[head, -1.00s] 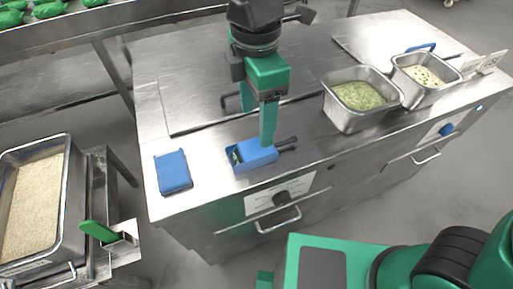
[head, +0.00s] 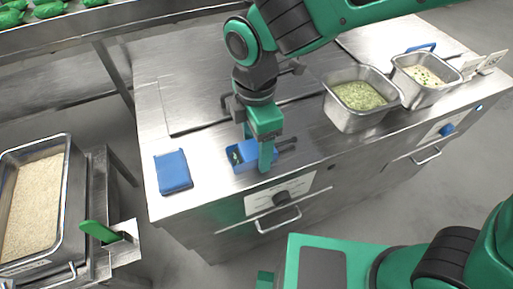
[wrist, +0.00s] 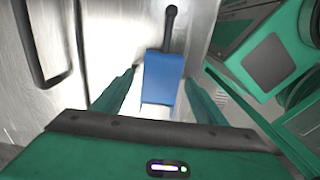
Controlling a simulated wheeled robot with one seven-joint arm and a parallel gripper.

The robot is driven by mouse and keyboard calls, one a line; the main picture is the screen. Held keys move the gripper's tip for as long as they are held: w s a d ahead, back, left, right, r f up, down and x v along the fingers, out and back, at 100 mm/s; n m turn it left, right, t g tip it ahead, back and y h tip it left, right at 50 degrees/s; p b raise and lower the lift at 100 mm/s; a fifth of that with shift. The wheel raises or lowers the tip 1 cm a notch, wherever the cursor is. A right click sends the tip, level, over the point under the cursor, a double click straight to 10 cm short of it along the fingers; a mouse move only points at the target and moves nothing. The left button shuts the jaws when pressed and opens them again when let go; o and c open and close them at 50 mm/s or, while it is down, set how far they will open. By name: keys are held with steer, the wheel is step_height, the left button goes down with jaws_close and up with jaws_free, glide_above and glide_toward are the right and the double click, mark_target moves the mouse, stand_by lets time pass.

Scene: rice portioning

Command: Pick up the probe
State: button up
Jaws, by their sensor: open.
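A blue box-like body (head: 240,156) with a dark handle (head: 288,143) sticking out to the right lies near the front edge of the steel counter. I take this as the probe or its holder; I cannot tell where one ends. My gripper (head: 258,150) points down at it, open, with one green finger on the front side. In the wrist view, the blue body (wrist: 162,75) lies between the two green fingers, with gaps on both sides, and its dark handle (wrist: 169,28) points away. The far finger is partly hidden in the head view.
A flat blue item (head: 173,172) lies to the left on the counter. Metal pans of green (head: 345,118) and pale food (head: 425,90) stand at the right. A rice tray (head: 68,200) is at lower left. The counter's front edge is close.

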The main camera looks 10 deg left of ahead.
mark_target(253, 151)
steer(key=shift+c, duration=0.3)
steer(key=c, duration=1.1)
steer(key=shift+r, duration=0.1)
steer(key=shift+r, duration=0.45)
steer(key=r, duration=0.2)
steer(key=s+r, duration=0.1)
steer(key=shift+a+r, duration=0.3)
steer(key=shift+r, duration=0.1)
steer(key=shift+s+a+r, duration=0.8)
steer(key=shift+s+r, duration=0.75)
steer(key=shift+r, duration=0.5)
steer(key=shift+s+a+r, duration=0.8)
steer(key=shift+s+r, duration=0.8)
steer(key=shift+r, duration=0.4)
steer(key=shift+s+a+r, duration=0.8)
steer(key=shift+s+r, duration=0.75)
steer(key=shift+r, duration=0.5)
